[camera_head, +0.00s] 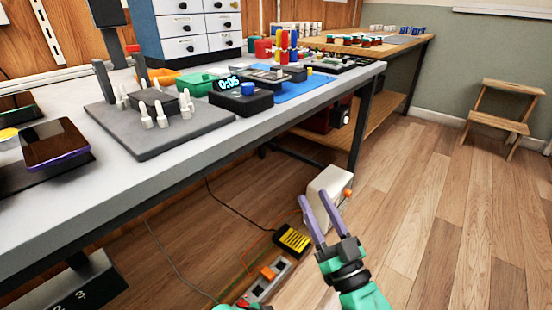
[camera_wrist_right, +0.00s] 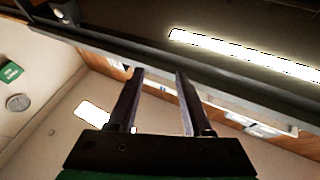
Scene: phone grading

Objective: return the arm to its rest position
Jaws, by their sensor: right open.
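My right gripper (camera_head: 318,217) is in the lower middle of the head view, off the front edge of the workbench (camera_head: 165,182) and seen against the floor. Its two purple-grey fingers are apart with nothing between them. In the right wrist view the fingers (camera_wrist_right: 160,88) are also spread and empty, with the ceiling and a wall behind them.
A grey fixture (camera_head: 165,132), a black timer box (camera_head: 240,98) and a phone (camera_head: 56,144) stand on the bench. A white box (camera_head: 326,188) and a power strip (camera_head: 266,282) are on the floor near my right gripper. A wooden step stool (camera_head: 500,115) stands right; floor between is clear.

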